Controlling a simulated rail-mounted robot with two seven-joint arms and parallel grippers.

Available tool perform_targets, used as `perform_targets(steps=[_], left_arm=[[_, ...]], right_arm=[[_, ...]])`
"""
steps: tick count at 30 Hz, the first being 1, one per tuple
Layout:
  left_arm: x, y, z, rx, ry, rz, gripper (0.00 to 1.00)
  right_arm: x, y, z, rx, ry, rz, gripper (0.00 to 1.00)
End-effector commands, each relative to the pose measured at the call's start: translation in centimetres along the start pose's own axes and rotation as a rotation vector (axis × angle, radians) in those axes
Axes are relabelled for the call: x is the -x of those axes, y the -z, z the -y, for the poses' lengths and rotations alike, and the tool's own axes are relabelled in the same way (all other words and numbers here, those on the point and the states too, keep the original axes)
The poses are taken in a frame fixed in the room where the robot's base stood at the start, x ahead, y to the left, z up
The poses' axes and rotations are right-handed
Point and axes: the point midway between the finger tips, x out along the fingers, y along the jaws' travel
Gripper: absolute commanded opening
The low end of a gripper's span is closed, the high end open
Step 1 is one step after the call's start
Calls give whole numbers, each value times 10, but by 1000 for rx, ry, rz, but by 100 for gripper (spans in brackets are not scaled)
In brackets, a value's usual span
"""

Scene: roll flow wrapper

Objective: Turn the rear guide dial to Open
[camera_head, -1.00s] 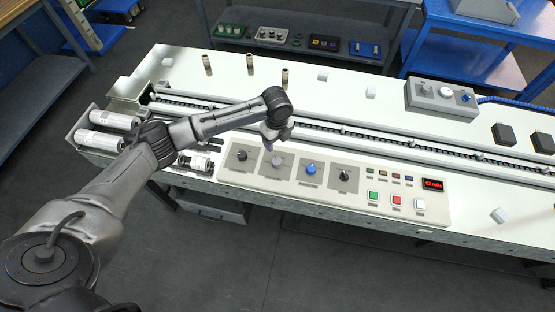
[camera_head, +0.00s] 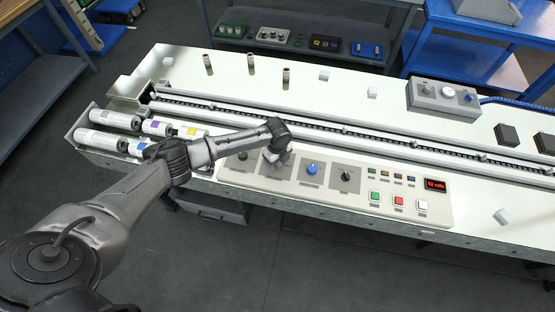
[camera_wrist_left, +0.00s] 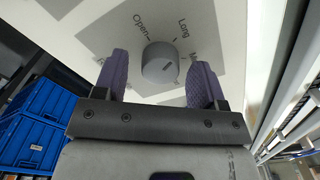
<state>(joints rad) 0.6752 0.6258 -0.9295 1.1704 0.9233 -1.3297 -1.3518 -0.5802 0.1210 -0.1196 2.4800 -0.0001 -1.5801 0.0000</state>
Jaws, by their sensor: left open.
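The grey guide dial (camera_wrist_left: 160,63) is a round knob on a darker grey square plate. In the left wrist view the labels "Open" and "Long" show beside it, with a third label partly hidden by a finger. A short dark mark shows on its face; I cannot tell which label it points to. My left gripper (camera_wrist_left: 160,78) is open, with one purple finger on each side of the dial and visible gaps to it. In the head view my left gripper (camera_head: 277,159) is low over the panel and hides most of this dial. My right gripper is not in view.
On the same panel are a black dial (camera_head: 242,155), a blue dial (camera_head: 311,168) and another black dial (camera_head: 346,175). Coloured push buttons (camera_head: 398,202) and a red display (camera_head: 436,185) lie to the right. The conveyor (camera_head: 350,145) runs behind; rolls (camera_head: 105,142) lie left.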

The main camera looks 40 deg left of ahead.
Motion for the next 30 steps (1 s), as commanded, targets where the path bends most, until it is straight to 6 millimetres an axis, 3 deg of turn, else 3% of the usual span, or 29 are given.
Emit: perform_targets(steps=[10, 25, 30], left_arm=[[-2, 0, 0, 0, 0, 0, 64], [-2, 0, 0, 0, 0, 0, 16], [-1, 0, 0, 10, 0, 0, 16]], right_arm=[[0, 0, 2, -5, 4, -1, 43], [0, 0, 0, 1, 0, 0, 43], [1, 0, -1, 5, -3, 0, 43]])
